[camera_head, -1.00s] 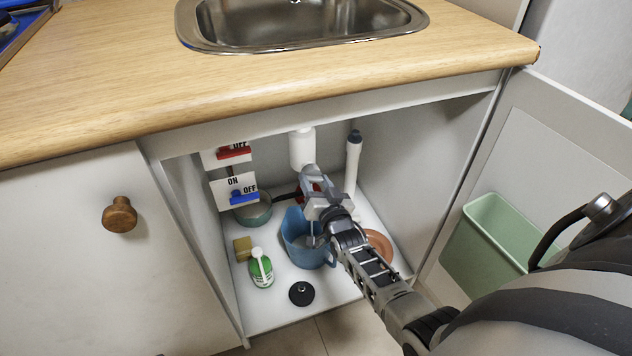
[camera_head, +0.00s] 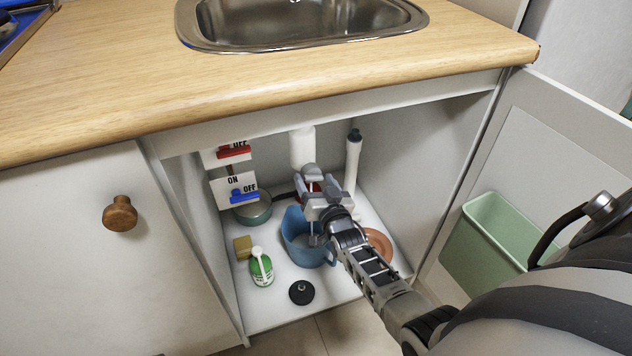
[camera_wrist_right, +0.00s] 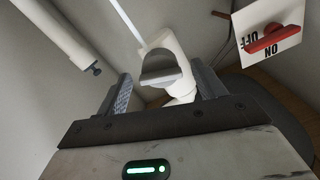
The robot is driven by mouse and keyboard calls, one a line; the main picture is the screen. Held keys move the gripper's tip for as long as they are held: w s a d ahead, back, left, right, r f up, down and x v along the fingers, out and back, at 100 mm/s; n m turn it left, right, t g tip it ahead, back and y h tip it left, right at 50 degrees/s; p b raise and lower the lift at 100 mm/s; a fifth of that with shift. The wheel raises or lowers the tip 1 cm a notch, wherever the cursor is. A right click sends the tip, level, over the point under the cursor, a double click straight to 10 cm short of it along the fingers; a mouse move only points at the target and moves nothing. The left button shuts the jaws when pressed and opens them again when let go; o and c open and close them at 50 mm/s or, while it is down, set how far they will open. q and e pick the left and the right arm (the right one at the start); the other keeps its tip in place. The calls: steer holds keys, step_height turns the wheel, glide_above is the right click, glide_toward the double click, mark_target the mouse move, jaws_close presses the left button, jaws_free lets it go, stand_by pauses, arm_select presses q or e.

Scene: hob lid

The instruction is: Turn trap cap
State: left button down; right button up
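The white sink trap (camera_head: 302,146) hangs under the sink in the open cabinet. In the right wrist view its white body (camera_wrist_right: 166,42) ends in a grey cap-like piece (camera_wrist_right: 160,72) with a flat face. My right gripper (camera_head: 313,180) is just below the trap in the head view. In the right wrist view its two fingers (camera_wrist_right: 163,88) are spread, one on each side of the grey piece, with gaps visible. Whether either finger touches it is unclear. In the head view the gripper hides the trap's lower end. My left gripper is not in view.
A blue jug (camera_head: 300,240) stands below the gripper. A green bottle (camera_head: 261,268), sponge (camera_head: 242,247), black disc (camera_head: 301,292), teal bowl (camera_head: 255,210) and orange dish (camera_head: 379,243) are on the cabinet floor. A white pipe (camera_head: 352,160) stands right. ON/OFF plates (camera_head: 234,190) are left.

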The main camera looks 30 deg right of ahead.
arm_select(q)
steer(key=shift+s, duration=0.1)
arm_select(e)
steer(key=shift+s, duration=0.1)
steer(key=shift+s+a, duration=0.1)
steer(key=shift+s, duration=0.25)
arm_select(q)
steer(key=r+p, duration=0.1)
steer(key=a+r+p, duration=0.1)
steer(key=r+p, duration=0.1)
steer(key=p, duration=0.1)
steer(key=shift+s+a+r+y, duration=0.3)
arm_select(e)
steer(key=v, duration=1.5)
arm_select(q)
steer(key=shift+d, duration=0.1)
arm_select(e)
steer(key=shift+a+r, duration=0.1)
